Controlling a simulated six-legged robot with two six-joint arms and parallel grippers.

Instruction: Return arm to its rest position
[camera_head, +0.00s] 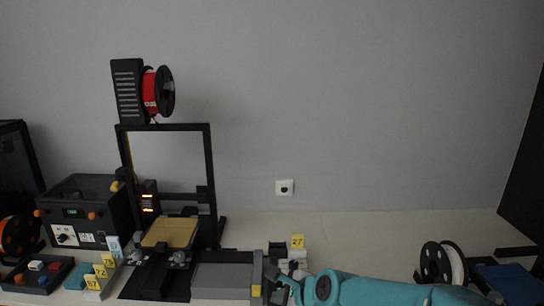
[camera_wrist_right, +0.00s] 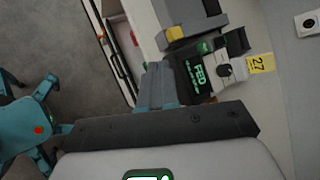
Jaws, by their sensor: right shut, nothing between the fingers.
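My right arm (camera_head: 375,291) is teal and reaches in from the lower right of the head view. It lies low over the front of the table and points left. My right gripper (camera_head: 277,283) is by the right end of the grey printer base. In the right wrist view the gripper (camera_wrist_right: 158,82) shows grey fingers together, with nothing between them. A small black and white device (camera_wrist_right: 212,70) with a yellow tag marked 27 (camera_wrist_right: 261,63) is just beyond the fingers. I cannot tell whether they touch it. My left gripper is not in view.
A 3D printer (camera_head: 211,170) with a gold bed (camera_head: 170,232) and a red spool (camera_head: 151,92) stands left of centre. A black box (camera_head: 88,208) and a parts tray (camera_head: 38,275) are further left. A white spool (camera_head: 453,262) and a blue item (camera_head: 515,283) are at right.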

